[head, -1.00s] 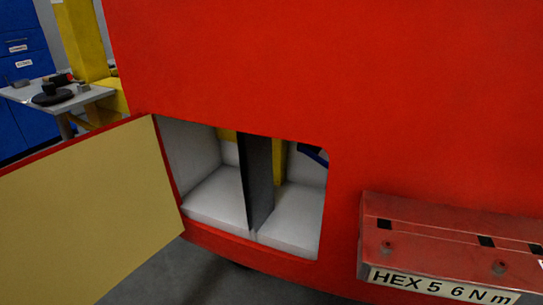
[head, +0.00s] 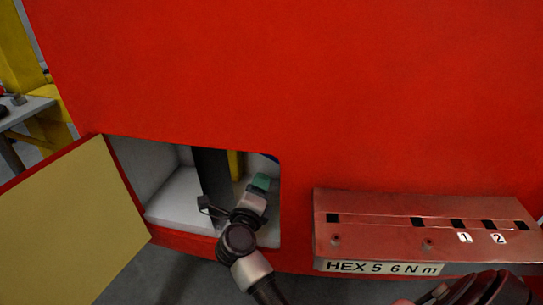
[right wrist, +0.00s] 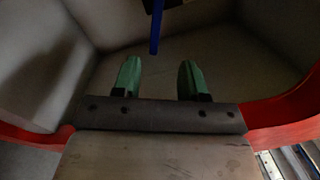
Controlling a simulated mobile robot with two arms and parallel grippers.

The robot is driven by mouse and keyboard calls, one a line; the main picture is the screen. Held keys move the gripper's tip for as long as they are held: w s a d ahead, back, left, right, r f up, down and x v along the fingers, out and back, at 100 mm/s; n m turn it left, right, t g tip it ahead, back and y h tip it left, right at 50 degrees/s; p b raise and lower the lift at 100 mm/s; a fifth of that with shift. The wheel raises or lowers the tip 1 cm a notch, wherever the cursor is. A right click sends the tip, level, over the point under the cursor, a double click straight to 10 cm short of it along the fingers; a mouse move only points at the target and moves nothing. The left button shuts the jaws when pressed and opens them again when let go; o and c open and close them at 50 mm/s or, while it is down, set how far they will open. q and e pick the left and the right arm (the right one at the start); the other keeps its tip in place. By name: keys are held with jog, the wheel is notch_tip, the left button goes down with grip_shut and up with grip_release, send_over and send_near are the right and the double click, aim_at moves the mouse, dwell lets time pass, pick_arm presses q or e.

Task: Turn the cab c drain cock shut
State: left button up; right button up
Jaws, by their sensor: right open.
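The red cab front (head: 300,80) has an open recess with a pale grey inside (head: 176,195). A blue bar (right wrist: 155,28), which may be the drain cock's handle, hangs at the top of the right wrist view. In the head view a small bit of blue (head: 270,157) shows at the recess's upper right corner; the rest is hidden. My right gripper (head: 261,182) reaches into the right compartment. In the right wrist view its green fingers (right wrist: 160,77) are apart with nothing between them, and the bar is beyond them, not touching. My left gripper is not in view.
A dark divider (head: 211,185) splits the recess, with a yellow post (head: 235,165) behind. The hatch door (head: 65,225) stands open at left. A red tool rack (head: 420,235) labelled HEX 5 6 N m is at right. The recess's red rim (right wrist: 285,110) is close to my right gripper.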

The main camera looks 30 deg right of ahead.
aim_at(273, 160)
jog(key=shift+m+g, duration=0.4)
jog(key=shift+g, duration=0.1)
jog(key=x, duration=1.1)
jog(key=shift+d+f, duration=0.1)
jog(key=shift+s, duration=0.1)
grip_shut()
